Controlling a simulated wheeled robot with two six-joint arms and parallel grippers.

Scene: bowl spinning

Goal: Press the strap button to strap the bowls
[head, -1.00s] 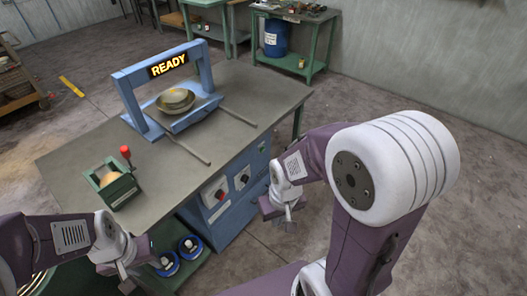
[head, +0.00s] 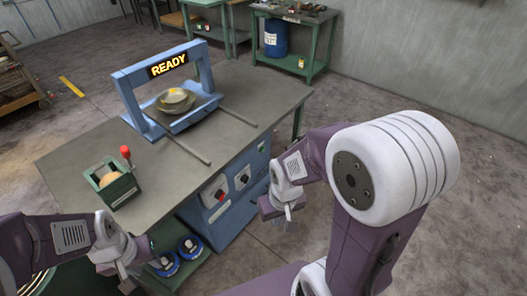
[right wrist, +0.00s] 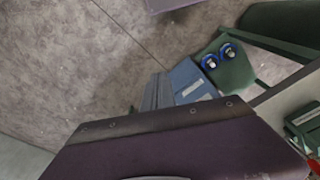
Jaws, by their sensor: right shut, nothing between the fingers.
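A small stack of bowls (head: 176,103) sits on the strapping machine, under its blue arch (head: 128,97), with a yellow patch on top. The arch's sign (head: 167,65) is lit and reads READY. Two square control plates are on the blue front of the bench: one (head: 214,191) with a red and black control, one (head: 242,177) with a dark control. I cannot read which is the strap button. My right gripper (head: 288,213) is shut and empty, apart from the panel on its right. My left gripper (head: 124,272) is low at the bench's front left; its fingers are unclear.
A green box (head: 112,187) with a round tan item and a red-topped handle stands at the table's left. Two rails (head: 186,149) stick out from the machine. Blue reels (head: 190,246) lie on a low green shelf; they also show in the right wrist view (right wrist: 210,62).

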